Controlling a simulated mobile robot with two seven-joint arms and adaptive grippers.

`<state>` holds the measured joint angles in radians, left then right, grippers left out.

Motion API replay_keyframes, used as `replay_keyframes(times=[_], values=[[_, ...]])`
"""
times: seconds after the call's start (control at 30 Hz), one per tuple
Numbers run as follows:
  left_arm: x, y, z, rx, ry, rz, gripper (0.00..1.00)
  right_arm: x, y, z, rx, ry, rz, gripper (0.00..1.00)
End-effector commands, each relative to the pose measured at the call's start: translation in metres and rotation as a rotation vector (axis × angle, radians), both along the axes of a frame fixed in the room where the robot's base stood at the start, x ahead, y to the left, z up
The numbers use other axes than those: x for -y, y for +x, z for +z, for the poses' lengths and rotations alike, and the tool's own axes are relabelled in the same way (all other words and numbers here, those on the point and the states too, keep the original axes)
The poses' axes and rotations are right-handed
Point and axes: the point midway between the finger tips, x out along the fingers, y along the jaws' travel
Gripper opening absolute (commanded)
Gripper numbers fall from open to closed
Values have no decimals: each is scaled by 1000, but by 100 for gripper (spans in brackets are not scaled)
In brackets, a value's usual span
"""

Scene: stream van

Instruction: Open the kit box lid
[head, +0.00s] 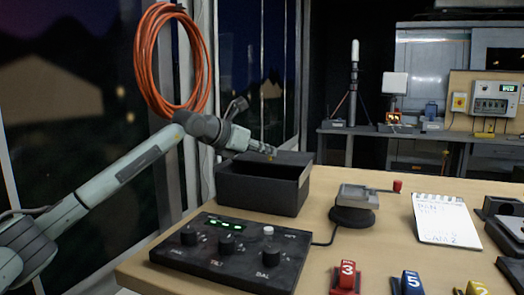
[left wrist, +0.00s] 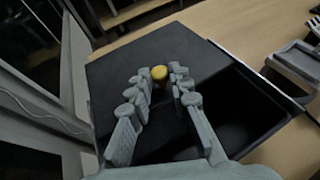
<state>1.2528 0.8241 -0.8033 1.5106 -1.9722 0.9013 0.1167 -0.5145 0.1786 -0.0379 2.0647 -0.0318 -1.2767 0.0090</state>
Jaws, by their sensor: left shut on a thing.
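The kit box (head: 262,192) is a dark box near the far left of the wooden table. Its black lid (head: 295,158) shows at the top rear of the box. In the left wrist view the lid (left wrist: 125,68) is a flat dark panel with a yellow knob (left wrist: 159,73), and part of the dark box interior (left wrist: 240,105) lies uncovered beside it. My left gripper (head: 268,152) reaches in over the box and is shut on the knob. In the left wrist view its fingers (left wrist: 160,88) stand on both sides of the knob. My right gripper is not in view.
A control panel with knobs (head: 230,250) stands in front of the box. A small device with a red-knobbed crank (head: 355,200) is to its right, then a notepad (head: 447,220). Numbered red (head: 345,277) and blue (head: 409,284) pieces line the front. An orange cable coil (head: 150,60) hangs behind my arm.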

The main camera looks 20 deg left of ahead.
Motion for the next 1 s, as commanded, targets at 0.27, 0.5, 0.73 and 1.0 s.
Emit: replay_keyframes(times=[0.27, 0.5, 0.73, 1.0], values=[[0, 5, 1, 2, 0, 1, 0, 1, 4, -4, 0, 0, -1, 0], [0, 5, 1, 2, 0, 1, 40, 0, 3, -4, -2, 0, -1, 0], [0, 4, 1, 2, 0, 0, 40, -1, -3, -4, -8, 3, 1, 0], [-11, -18, 11, 3, 2, 1, 40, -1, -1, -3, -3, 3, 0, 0]])
